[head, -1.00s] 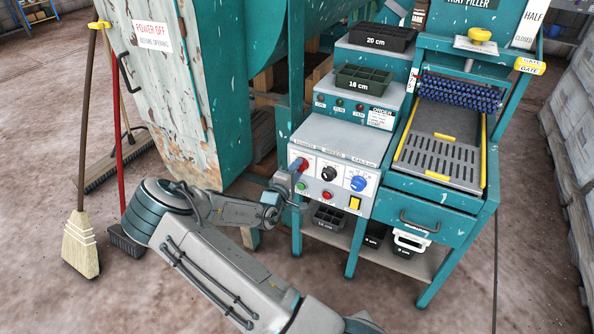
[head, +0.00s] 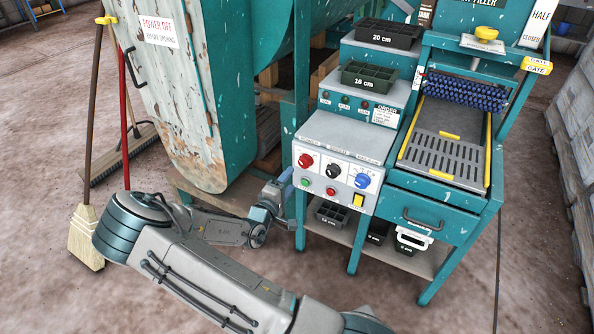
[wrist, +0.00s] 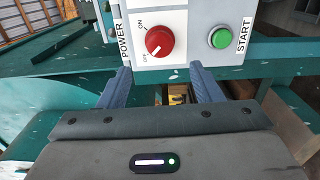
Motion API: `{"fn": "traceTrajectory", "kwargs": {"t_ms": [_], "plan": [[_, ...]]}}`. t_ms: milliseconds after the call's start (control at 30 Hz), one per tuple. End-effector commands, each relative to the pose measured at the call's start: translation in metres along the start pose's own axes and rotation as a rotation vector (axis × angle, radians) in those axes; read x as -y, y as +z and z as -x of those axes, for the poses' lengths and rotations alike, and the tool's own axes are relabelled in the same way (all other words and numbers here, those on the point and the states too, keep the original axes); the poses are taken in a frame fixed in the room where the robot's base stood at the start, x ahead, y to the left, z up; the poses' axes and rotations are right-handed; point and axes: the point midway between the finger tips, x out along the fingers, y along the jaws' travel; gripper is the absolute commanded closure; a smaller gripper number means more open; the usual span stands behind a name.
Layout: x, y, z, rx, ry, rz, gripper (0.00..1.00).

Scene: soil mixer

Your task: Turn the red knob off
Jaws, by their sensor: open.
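The red knob (head: 305,160) is at the upper left of the white control panel (head: 325,176). In the wrist view the red knob (wrist: 159,40) sits beside the POWER label, with ON and OFF marks. Its white pointer line is at the lower edge, on the OFF side. My gripper (wrist: 160,68) is open and empty, its two fingers apart and clear of the knob. In the head view my gripper (head: 284,178) is just left of the panel, not touching the knob.
A green START button (wrist: 221,38) is next to the knob. The panel also has a black knob (head: 333,171), a blue knob (head: 362,181), a red button (head: 331,191) and a yellow switch (head: 359,199). The teal mixer body (head: 235,130) stands at the left.

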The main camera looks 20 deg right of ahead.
Motion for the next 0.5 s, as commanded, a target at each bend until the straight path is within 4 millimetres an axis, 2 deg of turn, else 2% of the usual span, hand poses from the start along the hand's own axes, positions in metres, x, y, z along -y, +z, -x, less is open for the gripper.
{"fn": "traceTrajectory", "kwargs": {"t_ms": [33,200,333,500], "plan": [[-0.001,-0.001,0.012,-0.004,-0.001,0.001,0.41],[-0.001,-0.001,0.041,-0.002,-0.001,0.000,0.41],[0.000,-0.001,0.052,-0.001,-0.001,0.000,0.41],[0.000,-0.001,0.057,0.000,0.000,0.000,0.41]]}}
